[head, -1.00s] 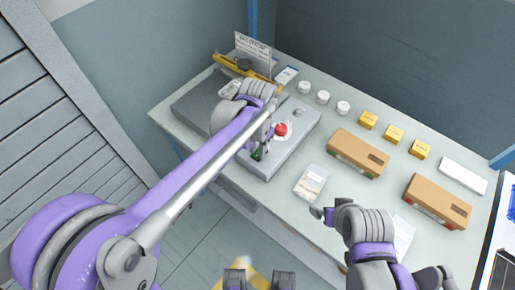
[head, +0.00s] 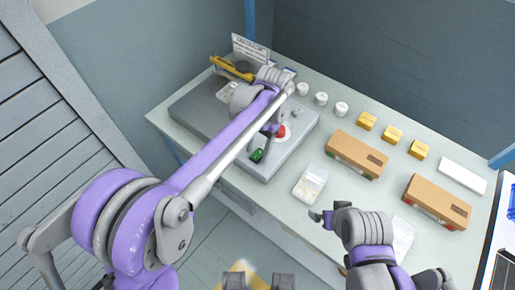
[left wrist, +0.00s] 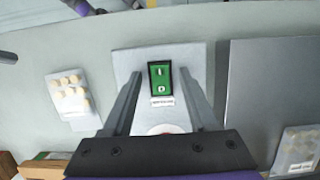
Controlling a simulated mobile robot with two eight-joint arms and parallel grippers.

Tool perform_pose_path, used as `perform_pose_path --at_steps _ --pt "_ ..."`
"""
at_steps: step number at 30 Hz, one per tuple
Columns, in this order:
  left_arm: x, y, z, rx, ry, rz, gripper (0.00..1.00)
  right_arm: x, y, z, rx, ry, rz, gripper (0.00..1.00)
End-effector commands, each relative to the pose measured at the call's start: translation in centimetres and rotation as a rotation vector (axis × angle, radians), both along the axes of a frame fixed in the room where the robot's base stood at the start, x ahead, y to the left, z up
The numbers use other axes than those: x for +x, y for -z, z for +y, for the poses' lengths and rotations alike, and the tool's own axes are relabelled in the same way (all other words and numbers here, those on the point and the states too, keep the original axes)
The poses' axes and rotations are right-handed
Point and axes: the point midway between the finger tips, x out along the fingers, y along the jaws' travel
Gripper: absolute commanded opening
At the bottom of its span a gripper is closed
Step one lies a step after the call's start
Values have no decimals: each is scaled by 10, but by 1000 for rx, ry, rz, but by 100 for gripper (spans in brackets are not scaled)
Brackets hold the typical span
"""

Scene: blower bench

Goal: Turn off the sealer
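The sealer's grey control box (head: 285,155) sits on the bench and bears a red button (head: 282,131) and a green switch (head: 257,156). In the left wrist view the green switch (left wrist: 160,78) is upright, with I above O and a white label below it. The red button (left wrist: 165,129) is mostly hidden by my gripper. My left gripper (left wrist: 160,76) is open and empty, its fingers on either side of the switch in the picture; contact cannot be told. In the head view its hand hides part of the box. My right gripper (head: 325,217) hangs near the bench's front; its opening is unclear.
A clear packet (head: 310,184) lies right of the box. Brown boxes (head: 357,154), yellow boxes (head: 392,135) and white jars (head: 321,99) stand farther right and back. A dark grey slab (left wrist: 265,90) adjoins the box. A sign (head: 250,50) stands at the back left.

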Motion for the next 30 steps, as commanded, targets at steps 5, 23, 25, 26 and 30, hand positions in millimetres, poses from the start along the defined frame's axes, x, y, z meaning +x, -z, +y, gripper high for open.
perform_pose_path --at_steps 5,23,25,26,30 --pt "0 0 0 -1 0 -1 60 0 0 0 0 0 0 100" --pt "17 -80 -12 -1 1 -1 60 2 -7 0 0 0 -3 100" --pt "19 -89 -14 0 1 0 60 2 -8 0 0 0 -4 100" --pt "20 -93 -15 0 1 0 60 2 -8 0 0 0 -4 100" --pt "22 -103 -16 0 0 0 60 2 -9 0 0 0 -4 100"
